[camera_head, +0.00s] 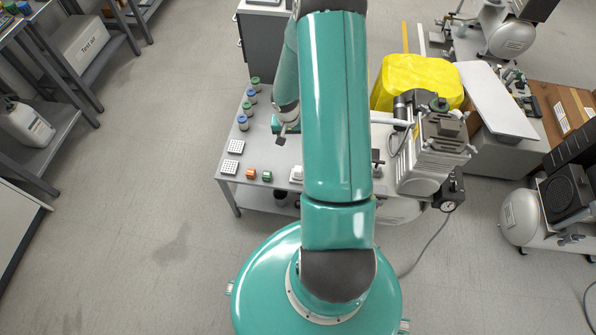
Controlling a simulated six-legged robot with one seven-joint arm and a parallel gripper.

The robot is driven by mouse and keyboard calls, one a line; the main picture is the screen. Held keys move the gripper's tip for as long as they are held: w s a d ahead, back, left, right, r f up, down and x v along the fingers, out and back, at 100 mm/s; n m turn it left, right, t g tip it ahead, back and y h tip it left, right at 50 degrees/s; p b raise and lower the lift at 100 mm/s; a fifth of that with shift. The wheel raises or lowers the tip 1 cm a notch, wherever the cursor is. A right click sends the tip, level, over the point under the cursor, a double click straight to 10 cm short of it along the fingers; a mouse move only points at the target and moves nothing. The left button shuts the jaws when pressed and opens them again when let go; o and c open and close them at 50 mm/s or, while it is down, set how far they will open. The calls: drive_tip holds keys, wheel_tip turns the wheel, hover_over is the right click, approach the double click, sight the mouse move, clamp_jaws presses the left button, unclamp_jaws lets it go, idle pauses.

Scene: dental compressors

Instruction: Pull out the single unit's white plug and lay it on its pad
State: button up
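A small white block (296,174) shows on the table, partly hidden by my arm. Two pale dotted squares (236,146) lie near the table's left edge; I cannot tell whether either is the plug's pad. My gripper (284,131) is small in the picture, above the left part of the table and left of the compressor. Its finger opening is not clear.
Several lidded jars (243,122) stand along the table's left edge. An orange block (250,173) and a green block (266,176) sit near the front. A yellow covered bin (412,82) stands behind the compressor. A hose (432,244) trails on the floor. Left floor is open.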

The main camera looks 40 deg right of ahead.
drive_tip(key=m+y, duration=0.1)
hover_over(298, 169)
wheel_tip(298, 169, down, 10)
drive_tip(key=shift+f, duration=0.1)
drive_tip(key=shift+f, duration=4.45)
clamp_jaws()
drive_tip(key=shift+r, duration=3.05)
